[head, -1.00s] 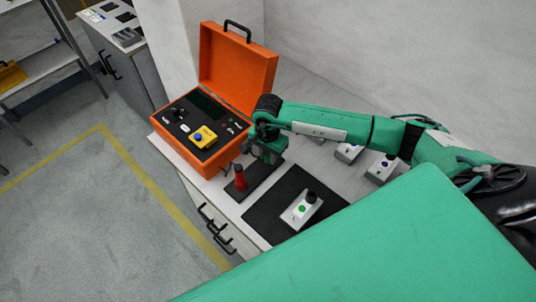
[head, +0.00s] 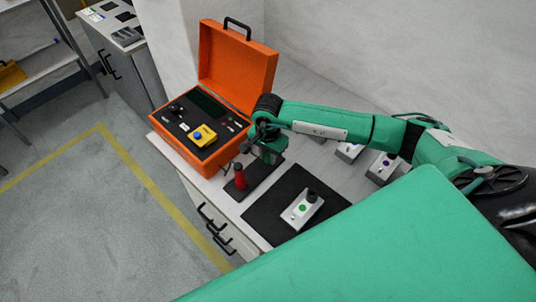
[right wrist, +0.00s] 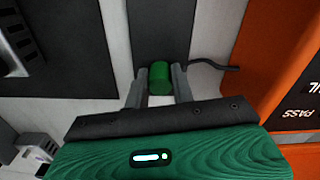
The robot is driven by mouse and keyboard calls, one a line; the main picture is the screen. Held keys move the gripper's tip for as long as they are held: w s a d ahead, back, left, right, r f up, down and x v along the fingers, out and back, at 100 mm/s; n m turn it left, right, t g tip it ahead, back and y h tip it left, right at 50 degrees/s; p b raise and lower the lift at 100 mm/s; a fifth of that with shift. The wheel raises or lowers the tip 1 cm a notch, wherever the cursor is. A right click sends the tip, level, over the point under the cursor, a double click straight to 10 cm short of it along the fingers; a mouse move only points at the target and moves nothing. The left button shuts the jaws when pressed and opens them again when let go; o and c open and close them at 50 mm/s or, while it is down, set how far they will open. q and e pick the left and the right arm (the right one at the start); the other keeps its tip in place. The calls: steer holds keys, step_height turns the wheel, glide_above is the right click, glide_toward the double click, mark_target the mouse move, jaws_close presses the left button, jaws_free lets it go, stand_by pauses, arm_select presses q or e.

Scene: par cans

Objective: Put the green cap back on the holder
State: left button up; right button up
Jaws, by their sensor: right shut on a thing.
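The green cap (right wrist: 159,78) is held between the two grey fingers of my right gripper (right wrist: 160,88) in the right wrist view. In the head view my right gripper (head: 262,158) is over the bench, close to the orange case, and the cap cannot be made out there. A light grey block (head: 301,210) with a green dot and a black knob-like top sits on a large black mat, right of and nearer than the gripper; I take it as the holder, but cannot be sure. My left gripper is not in view.
An open orange case (head: 203,150) stands left of the gripper. More grey blocks (head: 383,167) lie behind. The large black mat (head: 281,190) has clear room.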

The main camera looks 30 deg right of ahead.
steer(key=o, duration=1)
steer(key=shift+f, duration=0.1)
steer(key=shift+o, duration=0.2)
